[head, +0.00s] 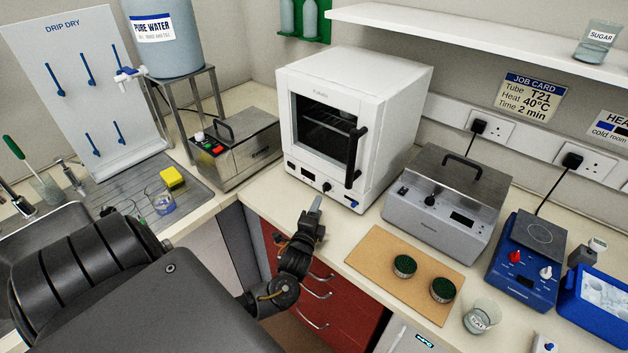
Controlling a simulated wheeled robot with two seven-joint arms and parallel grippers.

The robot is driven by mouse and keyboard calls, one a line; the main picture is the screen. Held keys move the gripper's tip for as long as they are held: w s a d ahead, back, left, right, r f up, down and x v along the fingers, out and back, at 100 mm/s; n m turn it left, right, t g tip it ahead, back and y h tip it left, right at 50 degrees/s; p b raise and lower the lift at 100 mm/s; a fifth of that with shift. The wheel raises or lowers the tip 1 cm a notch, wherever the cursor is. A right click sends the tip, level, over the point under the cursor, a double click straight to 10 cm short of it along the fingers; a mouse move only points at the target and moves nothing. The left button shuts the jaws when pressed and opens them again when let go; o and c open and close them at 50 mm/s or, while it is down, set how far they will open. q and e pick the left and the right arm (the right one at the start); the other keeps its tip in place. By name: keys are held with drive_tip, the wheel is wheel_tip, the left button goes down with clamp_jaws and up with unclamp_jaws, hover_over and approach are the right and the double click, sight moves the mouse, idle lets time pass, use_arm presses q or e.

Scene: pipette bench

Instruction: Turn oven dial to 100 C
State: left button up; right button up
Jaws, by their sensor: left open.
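The oven (375,90) is a white box with a dark glass door, standing on the bench at the centre. Its door is shut and has a black vertical handle (354,158) on the right. A small black dial (327,187) sits on the front panel below the door; its pointer and markings are too small to read. My left gripper (317,205) is in front of the oven's lower front, just below the dial in the picture. It is open and holds nothing. I cannot tell the exact gap to the dial. My right gripper is out of view.
A steel water bath (450,200) stands right of the oven, and another steel unit (233,155) stands to the left. A tan board (385,265) with two round green-topped items, a glass beaker (481,318) and a blue hotplate (522,280) are at the right.

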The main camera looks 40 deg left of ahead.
use_arm(q)
drive_tip(key=shift+v, duration=1.7)
